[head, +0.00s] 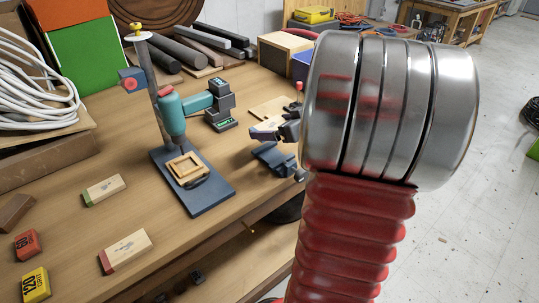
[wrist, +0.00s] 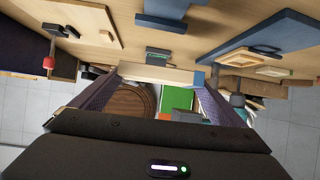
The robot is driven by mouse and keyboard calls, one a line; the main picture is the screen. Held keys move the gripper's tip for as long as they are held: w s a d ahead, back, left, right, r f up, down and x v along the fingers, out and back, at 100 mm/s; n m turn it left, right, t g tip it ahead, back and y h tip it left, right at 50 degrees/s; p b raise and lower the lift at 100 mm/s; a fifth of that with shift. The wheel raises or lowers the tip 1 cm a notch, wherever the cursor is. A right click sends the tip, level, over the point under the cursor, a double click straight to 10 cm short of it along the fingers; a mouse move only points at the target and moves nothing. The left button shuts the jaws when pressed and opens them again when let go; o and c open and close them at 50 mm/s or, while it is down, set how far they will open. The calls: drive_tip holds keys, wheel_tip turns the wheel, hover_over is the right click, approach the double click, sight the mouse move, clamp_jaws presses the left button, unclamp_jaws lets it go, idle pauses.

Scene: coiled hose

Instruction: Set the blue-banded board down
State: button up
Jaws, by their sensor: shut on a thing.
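My gripper (wrist: 160,82) is shut on the blue-banded board (wrist: 155,74), a pale wooden block with a blue end (wrist: 199,78) at the right in the wrist view. The board spans crosswise between the two fingertips. In the head view my gripper (head: 272,153) is dark and sits near the table's right edge, partly hidden behind my arm. The board is hard to make out there. I cannot tell exactly how high it is above the table.
A green-ended board (head: 104,190) and a red-ended board (head: 125,251) lie on the table (head: 70,235). The drill stand's blue base (head: 212,198) holds a wooden frame (head: 187,170). Bare table separates the stand from the boards.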

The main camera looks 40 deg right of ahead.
drive_tip(key=shift+s+d+f, duration=0.2)
drive_tip(key=shift+d+f, duration=0.05)
wheel_tip(320, 180, down, 6)
drive_tip(key=shift+r, duration=0.1)
idle(0.4)
drive_tip(key=shift+f, duration=1.55)
drive_tip(key=shift+s+f, duration=0.1)
drive_tip(key=shift+f, duration=0.3)
drive_tip(key=c, duration=0.3)
drive_tip(key=o, duration=1)
drive_tip(key=shift+r, duration=0.1)
drive_tip(key=shift+o, duration=0.2)
drive_tip(key=v, duration=1.2)
